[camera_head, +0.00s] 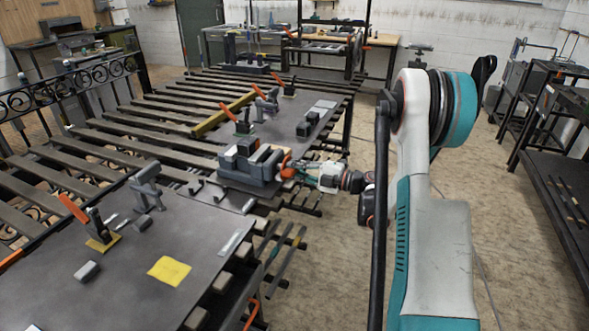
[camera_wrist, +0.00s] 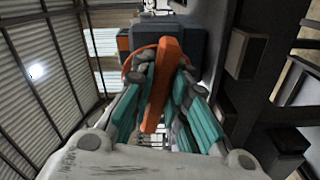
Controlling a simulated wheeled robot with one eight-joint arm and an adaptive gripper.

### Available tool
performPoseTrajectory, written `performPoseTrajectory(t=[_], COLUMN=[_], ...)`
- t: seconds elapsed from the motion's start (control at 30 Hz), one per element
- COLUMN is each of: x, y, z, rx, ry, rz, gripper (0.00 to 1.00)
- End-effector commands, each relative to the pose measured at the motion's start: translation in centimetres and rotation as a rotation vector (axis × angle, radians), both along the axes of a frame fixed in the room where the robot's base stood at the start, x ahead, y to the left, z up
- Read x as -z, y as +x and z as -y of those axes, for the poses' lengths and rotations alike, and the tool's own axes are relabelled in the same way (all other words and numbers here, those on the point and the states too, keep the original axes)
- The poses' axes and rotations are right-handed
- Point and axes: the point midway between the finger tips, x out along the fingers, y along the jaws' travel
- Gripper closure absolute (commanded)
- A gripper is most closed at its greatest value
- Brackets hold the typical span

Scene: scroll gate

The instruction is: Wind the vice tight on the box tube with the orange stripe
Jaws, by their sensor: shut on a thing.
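The grey vice (camera_head: 238,172) sits on the slatted bench's right edge, between two dark plates. An orange handle (camera_head: 285,166) is on its right side. My gripper (camera_head: 296,171) reaches it from the right and is shut on it. In the wrist view, the teal and grey fingers of my gripper (camera_wrist: 158,72) stand on both sides of the orange handle (camera_wrist: 163,85), with the vice body (camera_wrist: 175,40) beyond. A dark block shows between the jaws in the head view. I cannot make out an orange stripe on it or tell how tightly it is held.
The near plate (camera_head: 185,225) carries a yellow sheet (camera_head: 169,270) and an orange-handled clamp (camera_head: 98,232). More clamps stand on the far plate (camera_head: 285,130), with a yellow bar (camera_head: 224,114) beside it. Dark shelving (camera_head: 560,150) stands at right. The floor (camera_head: 335,250) between is mostly clear.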

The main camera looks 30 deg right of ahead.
Motion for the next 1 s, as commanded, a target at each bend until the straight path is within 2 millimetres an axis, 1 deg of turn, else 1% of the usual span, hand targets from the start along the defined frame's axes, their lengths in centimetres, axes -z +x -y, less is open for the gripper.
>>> performPoseTrajectory(t=[0.7,1.0], x=[0.81,0.94], y=[-0.38,-0.51], z=[-0.21,-0.41], rx=[0.003,0.003], ry=[0.532,0.732], rz=[-0.420,-0.576], gripper=[1.00,1.00])
